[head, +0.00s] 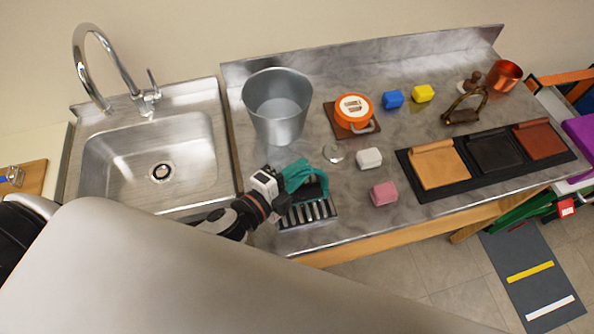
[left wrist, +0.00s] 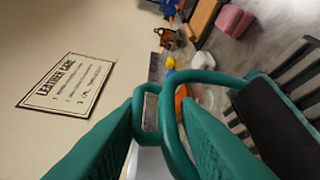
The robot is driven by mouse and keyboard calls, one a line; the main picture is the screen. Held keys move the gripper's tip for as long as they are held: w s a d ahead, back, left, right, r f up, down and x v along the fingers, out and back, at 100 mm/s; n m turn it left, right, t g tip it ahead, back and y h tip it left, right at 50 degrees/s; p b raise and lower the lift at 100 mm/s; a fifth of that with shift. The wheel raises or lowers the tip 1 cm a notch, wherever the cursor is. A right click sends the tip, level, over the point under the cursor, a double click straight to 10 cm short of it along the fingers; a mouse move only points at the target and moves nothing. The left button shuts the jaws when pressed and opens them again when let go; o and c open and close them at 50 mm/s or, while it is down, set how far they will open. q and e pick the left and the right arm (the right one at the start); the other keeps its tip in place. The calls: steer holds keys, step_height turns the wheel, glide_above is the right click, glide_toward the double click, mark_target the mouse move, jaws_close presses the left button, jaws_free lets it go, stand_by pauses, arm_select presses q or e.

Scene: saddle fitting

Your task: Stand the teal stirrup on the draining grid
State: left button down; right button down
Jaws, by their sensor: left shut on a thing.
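The teal stirrup (head: 324,181) is in my left gripper (head: 298,173), over the back part of the draining grid (head: 308,212). The grid is a dark slatted rack at the front left of the worktop. In the left wrist view my teal gripper fingers (left wrist: 158,108) are shut on the stirrup's frame (left wrist: 205,77). The stirrup's black tread (left wrist: 276,122) lies to the right there, close to the grid's dark slats (left wrist: 297,72). I cannot tell whether the stirrup touches the grid. My right gripper is not in view.
A metal bucket (head: 277,112) stands behind the grid, with the sink (head: 150,158) to the left. A white block (head: 369,158) and a pink block (head: 384,193) lie to the right.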

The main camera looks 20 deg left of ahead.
arm_select(q)
steer(key=c, duration=1.5)
jaws_free()
steer(key=shift+f, duration=0.15)
steer(key=o, duration=0.4)
steer(key=shift+s+r, duration=0.1)
steer(key=shift+r, duration=0.1)
steer(key=shift+b+v, duration=2.1)
steer(key=shift+v, duration=3.8)
